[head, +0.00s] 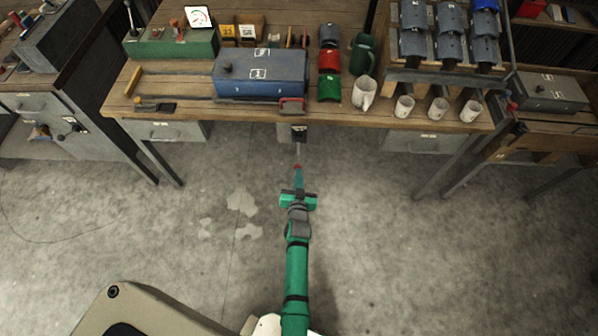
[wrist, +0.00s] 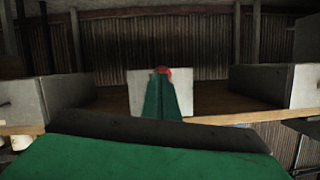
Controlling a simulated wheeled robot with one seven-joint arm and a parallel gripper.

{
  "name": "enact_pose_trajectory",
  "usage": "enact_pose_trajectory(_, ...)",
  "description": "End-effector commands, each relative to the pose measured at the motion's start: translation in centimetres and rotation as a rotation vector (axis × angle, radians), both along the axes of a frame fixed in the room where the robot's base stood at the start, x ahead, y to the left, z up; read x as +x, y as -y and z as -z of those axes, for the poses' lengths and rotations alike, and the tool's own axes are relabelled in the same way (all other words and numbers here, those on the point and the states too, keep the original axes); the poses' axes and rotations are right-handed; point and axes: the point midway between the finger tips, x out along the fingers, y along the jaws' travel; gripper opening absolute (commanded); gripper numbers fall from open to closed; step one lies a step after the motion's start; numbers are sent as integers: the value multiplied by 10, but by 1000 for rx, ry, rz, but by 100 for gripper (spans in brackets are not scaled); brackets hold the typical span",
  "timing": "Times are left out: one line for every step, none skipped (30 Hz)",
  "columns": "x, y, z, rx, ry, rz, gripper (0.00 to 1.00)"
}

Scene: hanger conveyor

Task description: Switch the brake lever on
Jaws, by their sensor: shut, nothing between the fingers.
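A lever with a red knob (head: 298,166) sticks out on a thin rod from a small dark box (head: 292,133) under the workbench's front edge. My gripper (head: 298,172) is shut and empty, with its green fingers pointing at the bench and their tips right at the knob. In the wrist view the closed fingers (wrist: 161,74) partly cover the red knob (wrist: 164,71), with a pale plate (wrist: 183,92) behind. I cannot tell whether the tips touch the knob. The rod is hidden in the wrist view.
The workbench (head: 200,116) carries a blue toolbox (head: 262,75), a green control box (head: 170,43) with small levers, and several white mugs (head: 438,109). Drawer units (head: 415,140) hang under it. The concrete floor around my arm is clear.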

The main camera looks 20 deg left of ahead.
Motion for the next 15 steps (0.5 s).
enact_pose_trajectory(-1, -2, 4, -1, -1, -3, 0)
enact_pose_trajectory(-1, -2, 5, -1, -1, -3, 0)
enact_pose_trajectory(-1, -1, 8, -2, -1, -2, 0)
enact_pose_trajectory(-1, -2, 9, -2, -1, -2, 0)
enact_pose_trajectory(-1, -2, 10, -2, -2, -3, 0)
enact_pose_trajectory(-1, -2, 12, -3, -3, -2, 0)
enact_pose_trajectory(-1, -2, 13, -3, -3, -2, 0)
enact_pose_trajectory(-1, -2, 14, -2, -4, -2, 0)
enact_pose_trajectory(-2, -2, 16, -3, -5, -2, 0)
enact_pose_trajectory(-2, -3, 16, -3, -6, -4, 0)
enact_pose_trajectory(-2, -3, 17, -3, -7, -4, 0)
enact_pose_trajectory(-2, -3, 18, -4, -8, -3, 0)
enact_pose_trajectory(-2, -3, 19, -4, -9, -3, 0)
enact_pose_trajectory(-2, -3, 19, -3, -9, -3, 0)
enact_pose_trajectory(-2, -3, 19, -3, -9, -3, 0)
